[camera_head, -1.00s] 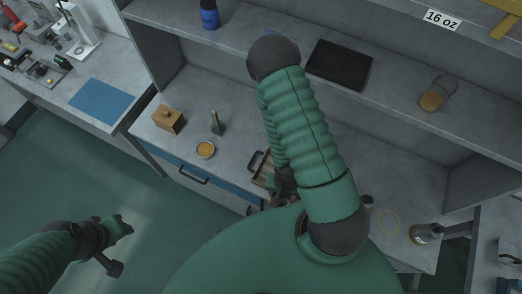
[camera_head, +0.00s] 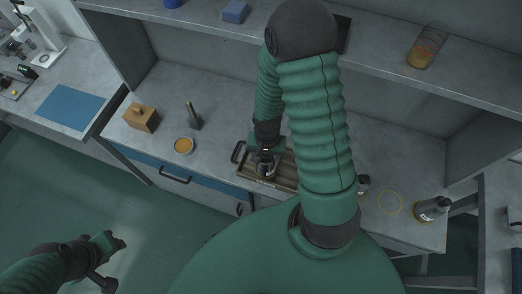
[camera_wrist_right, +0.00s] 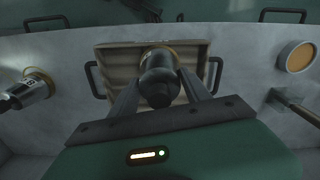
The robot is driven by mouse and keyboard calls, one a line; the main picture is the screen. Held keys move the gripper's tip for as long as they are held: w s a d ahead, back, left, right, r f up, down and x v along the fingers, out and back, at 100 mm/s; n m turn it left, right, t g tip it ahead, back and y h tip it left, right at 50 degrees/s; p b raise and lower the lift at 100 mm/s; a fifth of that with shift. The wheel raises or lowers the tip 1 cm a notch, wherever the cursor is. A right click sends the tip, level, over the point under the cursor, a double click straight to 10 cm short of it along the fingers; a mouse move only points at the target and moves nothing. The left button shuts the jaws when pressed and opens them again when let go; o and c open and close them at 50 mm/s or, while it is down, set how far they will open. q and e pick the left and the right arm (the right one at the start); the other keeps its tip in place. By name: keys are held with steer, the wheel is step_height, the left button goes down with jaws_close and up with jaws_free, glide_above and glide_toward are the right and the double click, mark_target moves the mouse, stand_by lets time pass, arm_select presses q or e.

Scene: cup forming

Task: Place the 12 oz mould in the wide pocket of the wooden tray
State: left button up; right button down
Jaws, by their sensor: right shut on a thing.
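The wooden tray (camera_head: 283,178) lies on the bench near its front edge, partly hidden by my right arm. It also shows in the right wrist view (camera_wrist_right: 112,67), with black handles at its ends. My right gripper (camera_head: 265,164) is over the tray's left part. Its fingers are shut on a dark round metal mould (camera_wrist_right: 158,72); its size mark is not readable. The mould covers part of the tray, so the pockets and any gap beneath the mould cannot be judged. My left gripper (camera_head: 112,246) is low at the left, away from the bench; its jaws are unclear.
A metal mould (camera_head: 432,208) and a yellow ring (camera_head: 389,202) are at the bench's right. An orange-filled dish (camera_head: 184,146), an upright tool (camera_head: 193,116) and a wooden block (camera_head: 141,117) are left of the tray. A shelf (camera_head: 390,50) overhangs the back.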

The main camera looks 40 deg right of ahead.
steer(key=w+f, duration=0.1)
steer(key=w+d+f+p, duration=0.1)
steer(key=w, duration=0.1)
steer(key=w+d+f+p, duration=0.1)
steer(key=w, duration=0.1)
steer(key=shift+w+f, duration=0.15)
steer(key=shift+f, duration=0.25)
steer(key=shift+d, duration=0.15)
steer(key=shift+c, duration=2.4)
jaws_free()
steer(key=shift+f, duration=0.1)
